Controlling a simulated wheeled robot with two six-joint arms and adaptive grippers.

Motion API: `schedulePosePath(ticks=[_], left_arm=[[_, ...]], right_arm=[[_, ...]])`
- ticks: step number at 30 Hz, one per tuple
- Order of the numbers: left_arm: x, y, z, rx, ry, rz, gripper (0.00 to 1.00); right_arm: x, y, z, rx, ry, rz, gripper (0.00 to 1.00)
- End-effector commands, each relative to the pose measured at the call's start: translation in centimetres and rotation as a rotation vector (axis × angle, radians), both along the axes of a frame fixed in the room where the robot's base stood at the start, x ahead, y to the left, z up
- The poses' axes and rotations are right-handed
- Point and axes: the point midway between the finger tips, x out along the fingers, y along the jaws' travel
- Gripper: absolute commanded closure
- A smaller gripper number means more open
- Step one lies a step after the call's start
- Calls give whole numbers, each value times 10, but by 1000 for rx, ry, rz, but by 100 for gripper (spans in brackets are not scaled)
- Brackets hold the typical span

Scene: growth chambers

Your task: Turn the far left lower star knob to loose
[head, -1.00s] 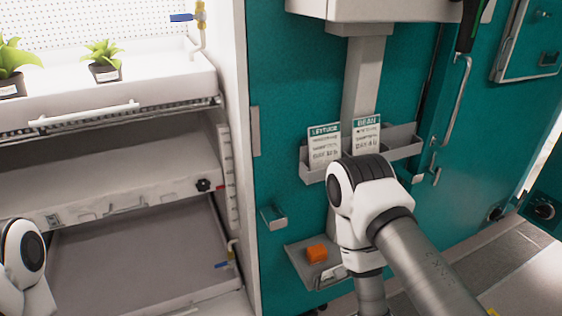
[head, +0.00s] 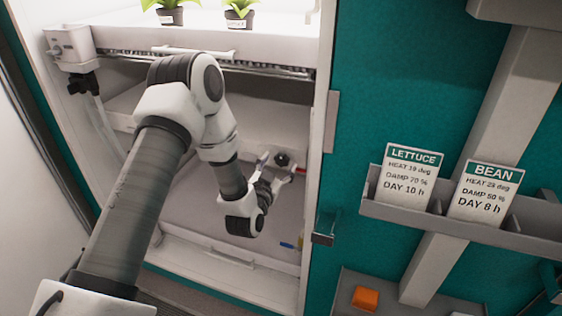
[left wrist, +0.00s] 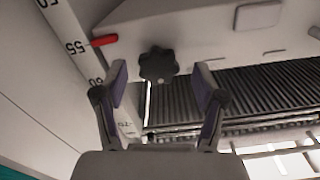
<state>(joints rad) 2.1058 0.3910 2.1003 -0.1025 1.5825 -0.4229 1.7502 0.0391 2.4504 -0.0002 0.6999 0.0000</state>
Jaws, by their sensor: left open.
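A dark star knob (head: 283,158) sits on the front of the lower shelf, near its right end in the head view. In the left wrist view the star knob (left wrist: 158,66) shows nearly face-on, just beyond the fingertips and between them. A red pointer (left wrist: 104,41) is left of it, beside a numbered scale (left wrist: 84,47). My left gripper (head: 273,169) reaches in front of the shelf and is open, with one finger on each side of the knob in the left wrist view (left wrist: 161,80). I cannot tell whether the fingers touch it. My right gripper is out of view.
The upper tray (head: 200,42) with potted plants is above. A teal wall with a card holder (head: 450,220) showing LETTUCE and BEAN cards is on the right. An orange block (head: 365,298) lies below.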

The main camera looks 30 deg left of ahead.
Motion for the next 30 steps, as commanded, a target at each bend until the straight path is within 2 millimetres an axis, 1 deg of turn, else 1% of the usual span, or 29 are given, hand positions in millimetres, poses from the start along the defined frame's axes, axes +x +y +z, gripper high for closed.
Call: schedulePosePath(ticks=[1, 4, 11, 12, 14, 15, 16, 25, 30], left_arm=[[7, 1, 0, 1, 0, -1, 30], [14, 3, -1, -1, 2, -1, 30], [16, 3, -1, -2, 3, -1, 30], [16, 3, -1, -2, 3, -1, 44], [15, 3, -1, -2, 3, -1, 65], [15, 3, -1, -2, 3, -1, 79], [15, 3, -1, -2, 3, -1, 90], [15, 3, -1, -11, 0, -2, 90], [16, 3, -2, -53, -11, -2, 90]], right_arm=[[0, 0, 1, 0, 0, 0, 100], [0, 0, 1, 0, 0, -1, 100], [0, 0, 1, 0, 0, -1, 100], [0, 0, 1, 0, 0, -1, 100], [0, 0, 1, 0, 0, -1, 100], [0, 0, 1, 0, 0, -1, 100], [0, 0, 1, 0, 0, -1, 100], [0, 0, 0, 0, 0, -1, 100], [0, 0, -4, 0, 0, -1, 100]])
